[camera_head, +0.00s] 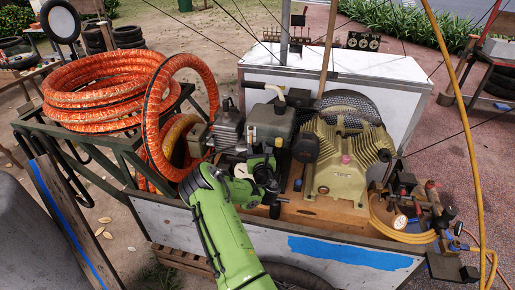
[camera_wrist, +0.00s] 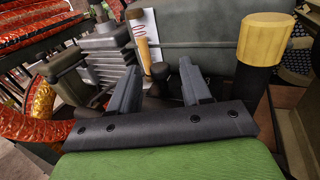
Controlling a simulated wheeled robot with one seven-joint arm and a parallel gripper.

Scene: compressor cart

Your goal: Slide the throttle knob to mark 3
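My gripper (camera_wrist: 158,68) is open, its two dark fingers spread apart with nothing held between them. A small dark knob (camera_wrist: 160,72) shows between and beyond the fingertips; I cannot tell for sure that it is the throttle knob. Just behind it is a white plate (camera_wrist: 152,32) with red markings and an orange-brown handle-like piece (camera_wrist: 141,44). No numbered mark can be read. In the head view, my green arm reaches over the cart's near side to the grey engine (camera_head: 270,123); the knob cannot be made out there.
A yellow-capped black post (camera_wrist: 262,45) stands close right of my fingers. A grey finned block (camera_wrist: 105,55) and an orange hose (camera_wrist: 30,125) lie to the left. The beige compressor (camera_head: 345,160) stands right of the engine. Orange hose coils (camera_head: 100,90) fill the left rack.

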